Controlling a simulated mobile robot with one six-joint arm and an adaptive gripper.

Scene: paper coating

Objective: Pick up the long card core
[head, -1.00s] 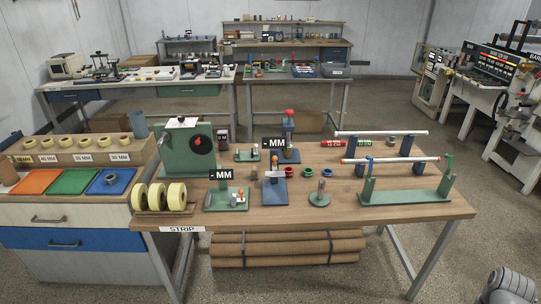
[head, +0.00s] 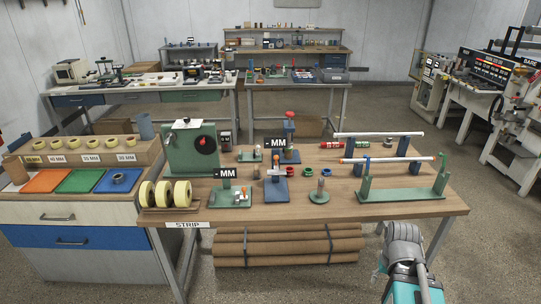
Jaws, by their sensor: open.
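Several long brown card tubes (head: 288,246) lie stacked in a bundle under the front of the wooden workbench. A dark strap crosses the bundle near its left end. These look like long card cores, but I cannot tell which one is meant. A short brown tube (head: 15,169) stands on the left cabinet, at the picture's edge. A grey part of my arm (head: 403,243) with a teal section (head: 413,284) shows at the bottom right, in front of the bench and right of the bundle. No gripper fingers can be made out there.
The wooden bench (head: 420,211) carries a green machine (head: 192,149), yellow rolls (head: 182,193), small fixtures and two white rods (head: 378,134) on stands. A drawer cabinet (head: 70,262) stands close on the left. Open floor (head: 490,225) lies to the right.

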